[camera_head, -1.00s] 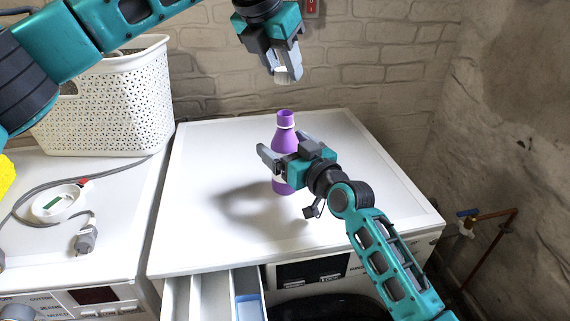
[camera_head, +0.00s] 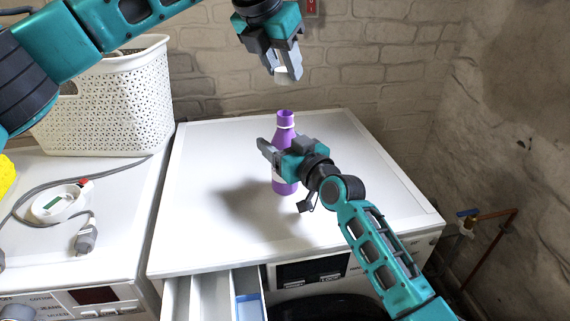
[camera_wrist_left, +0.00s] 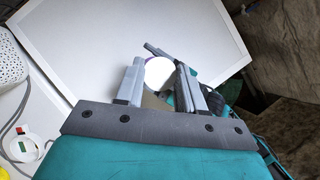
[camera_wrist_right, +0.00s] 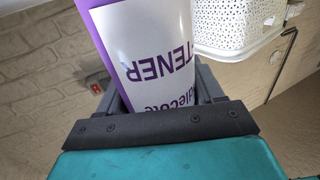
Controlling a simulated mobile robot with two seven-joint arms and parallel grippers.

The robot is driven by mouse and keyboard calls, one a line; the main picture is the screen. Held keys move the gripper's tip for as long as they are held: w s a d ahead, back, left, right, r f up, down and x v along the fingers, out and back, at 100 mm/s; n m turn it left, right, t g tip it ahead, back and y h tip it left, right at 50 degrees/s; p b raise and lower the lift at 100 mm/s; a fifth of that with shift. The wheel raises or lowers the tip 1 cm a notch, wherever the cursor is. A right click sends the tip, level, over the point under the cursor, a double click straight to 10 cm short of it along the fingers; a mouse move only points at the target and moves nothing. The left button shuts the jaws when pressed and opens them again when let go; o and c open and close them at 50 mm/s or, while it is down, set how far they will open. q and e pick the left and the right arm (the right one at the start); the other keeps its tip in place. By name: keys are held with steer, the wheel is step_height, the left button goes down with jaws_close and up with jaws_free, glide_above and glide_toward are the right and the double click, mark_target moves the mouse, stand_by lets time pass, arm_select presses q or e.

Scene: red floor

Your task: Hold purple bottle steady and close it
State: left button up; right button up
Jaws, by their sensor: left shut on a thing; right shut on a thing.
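The purple bottle (camera_head: 286,133) stands upright on the white washing machine top, its neck open at the top. My right gripper (camera_head: 279,151) is shut on the bottle's body from the right side. In the right wrist view the bottle's white label (camera_wrist_right: 155,65) fills the space between the fingers. My left gripper (camera_head: 287,74) is above the bottle, apart from it, with its fingers pointing down. It is shut on a white cap (camera_head: 281,74), which shows as a white disc in the left wrist view (camera_wrist_left: 158,72).
A white laundry basket (camera_head: 112,105) stands at the back left on the neighbouring machine, with a grey cable and plug (camera_head: 85,238) in front. An open detergent drawer (camera_head: 210,293) juts out at the front. The white top (camera_head: 205,170) is otherwise clear. A brick wall is behind.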

mark_target(279, 83)
steer(key=c, duration=0.8)
arm_select(q)
steer(key=shift+f, duration=2.45)
arm_select(e)
steer(key=shift+o, duration=0.2)
arm_select(q)
steer(key=shift+f, duration=0.9)
steer(key=shift+f, duration=0.6)
arm_select(e)
jaws_close()
arm_select(q)
steer(key=m+g+h, duration=0.1)
steer(key=m, duration=0.2)
steer(key=m+g+h, duration=0.1)
steer(key=m, duration=0.2)
steer(key=m+g+h, duration=0.1)
steer(key=m+g, duration=0.1)
steer(key=m, duration=0.1)
steer(key=shift+w+a+m, duration=0.2)
steer(key=shift+w+m, duration=0.1)
steer(key=shift+m, duration=0.1)
